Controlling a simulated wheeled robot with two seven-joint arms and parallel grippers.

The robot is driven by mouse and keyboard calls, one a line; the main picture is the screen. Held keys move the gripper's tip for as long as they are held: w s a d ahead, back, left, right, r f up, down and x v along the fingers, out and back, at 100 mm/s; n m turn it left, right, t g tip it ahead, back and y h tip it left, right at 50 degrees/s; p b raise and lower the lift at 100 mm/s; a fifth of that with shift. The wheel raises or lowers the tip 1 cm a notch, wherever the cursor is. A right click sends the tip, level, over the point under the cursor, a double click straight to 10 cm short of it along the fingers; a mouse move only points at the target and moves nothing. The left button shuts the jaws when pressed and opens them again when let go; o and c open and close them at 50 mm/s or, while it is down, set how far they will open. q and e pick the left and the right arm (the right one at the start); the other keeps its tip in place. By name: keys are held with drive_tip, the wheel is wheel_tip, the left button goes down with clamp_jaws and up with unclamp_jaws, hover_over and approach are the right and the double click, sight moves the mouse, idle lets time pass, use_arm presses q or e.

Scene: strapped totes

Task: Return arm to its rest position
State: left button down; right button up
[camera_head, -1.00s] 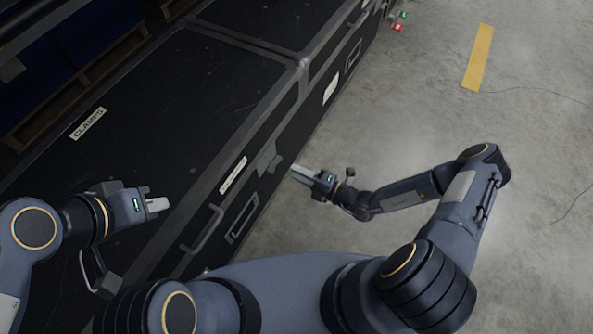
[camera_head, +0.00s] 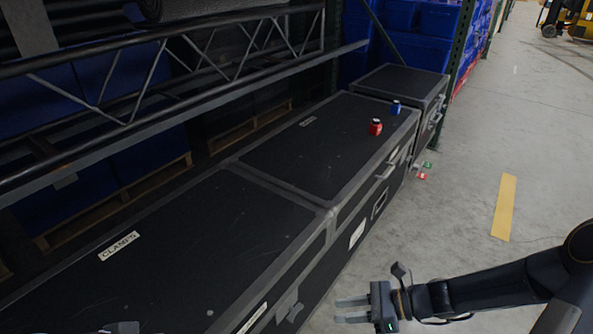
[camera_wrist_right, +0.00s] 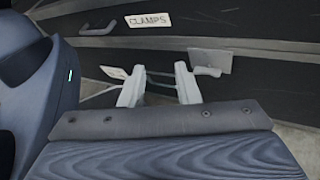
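My right gripper (camera_head: 345,310) is at the bottom of the head view, beside the front of the near black case (camera_head: 215,235). Its two fingers are apart with nothing between them. In the right wrist view its fingers (camera_wrist_right: 160,88) also stand apart, in front of the case side with a CLAMPS label and a metal latch (camera_wrist_right: 212,62). I cannot tell from these views how close they are to the case.
A red object (camera_head: 375,127) and a blue one (camera_head: 396,107) stand on the middle case (camera_head: 310,150). Small red and green items (camera_head: 422,176) lie on the floor beside it. A metal truss (camera_head: 180,75) spans the upper left. The concrete floor (camera_head: 450,215) on the right is clear.

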drive_tip(key=s+d+r+n+t+h, duration=0.2)
drive_tip(key=s+d+r+n+h, duration=0.3)
drive_tip(key=s+r+n, duration=0.4)
drive_tip(key=s+d+r+n+t+h, duration=0.2)
drive_tip(key=s+d+r+n+h, duration=0.35)
drive_tip(key=n, duration=0.55)
wheel_tip(320, 180, up, 26)
drive_tip(key=a+p, duration=0.1)
drive_tip(key=p, duration=2.4)
drive_tip(key=shift+s+a+f, duration=0.15)
drive_tip(key=shift+s, duration=0.3)
